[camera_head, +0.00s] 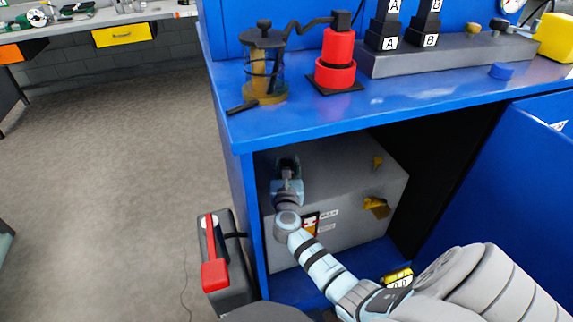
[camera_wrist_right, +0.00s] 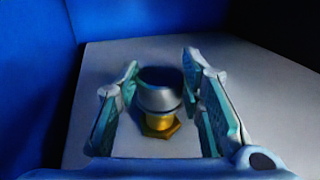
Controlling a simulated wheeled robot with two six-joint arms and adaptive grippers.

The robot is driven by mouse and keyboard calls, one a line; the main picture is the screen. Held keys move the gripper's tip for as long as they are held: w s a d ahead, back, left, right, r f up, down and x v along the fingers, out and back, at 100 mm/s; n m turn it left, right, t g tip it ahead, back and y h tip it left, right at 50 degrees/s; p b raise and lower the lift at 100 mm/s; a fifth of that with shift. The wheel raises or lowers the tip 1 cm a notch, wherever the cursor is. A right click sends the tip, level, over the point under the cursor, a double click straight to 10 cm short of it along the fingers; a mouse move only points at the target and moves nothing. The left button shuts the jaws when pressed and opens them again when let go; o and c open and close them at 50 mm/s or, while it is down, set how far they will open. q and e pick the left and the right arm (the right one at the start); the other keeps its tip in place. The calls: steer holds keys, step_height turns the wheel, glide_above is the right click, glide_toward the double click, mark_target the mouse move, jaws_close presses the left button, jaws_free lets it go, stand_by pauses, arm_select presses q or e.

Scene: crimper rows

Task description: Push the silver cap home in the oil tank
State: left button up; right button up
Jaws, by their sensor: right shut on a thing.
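The oil tank (camera_head: 330,160) is a grey box inside the open blue cabinet. In the right wrist view its pale top (camera_wrist_right: 255,85) carries a brass hex neck (camera_wrist_right: 160,124). The silver cap (camera_wrist_right: 160,98), with a dark top, sits at the upper end of this neck and looks upright. Brass still shows below the cap. My right gripper (camera_head: 287,165) reaches down at the tank's back left in the head view. In the wrist view its two fingers (camera_wrist_right: 161,90) stand on either side of the cap, shut on it. My left gripper is not in view.
The blue bench top (camera_head: 420,100) overhangs the tank, with a red jack (camera_head: 336,58) and a glass jar (camera_head: 265,65) on it. The blue cabinet wall (camera_wrist_right: 105,20) stands close behind the cap. Brass fittings (camera_head: 376,207) stick out on the tank's right.

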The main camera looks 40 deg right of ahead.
steer(key=shift+r, duration=0.1)
stand_by(0.3)
steer(key=shift+p, duration=0.3)
stand_by(0.8)
steer(key=shift+f, duration=0.2)
steer(key=shift+f+b, duration=0.3)
steer(key=shift+b, duration=0.15)
steer(key=shift+f+b, duration=0.8)
steer(key=shift+f, duration=0.15)
steer(key=o, duration=0.8)
steer(key=shift+s, duration=0.1)
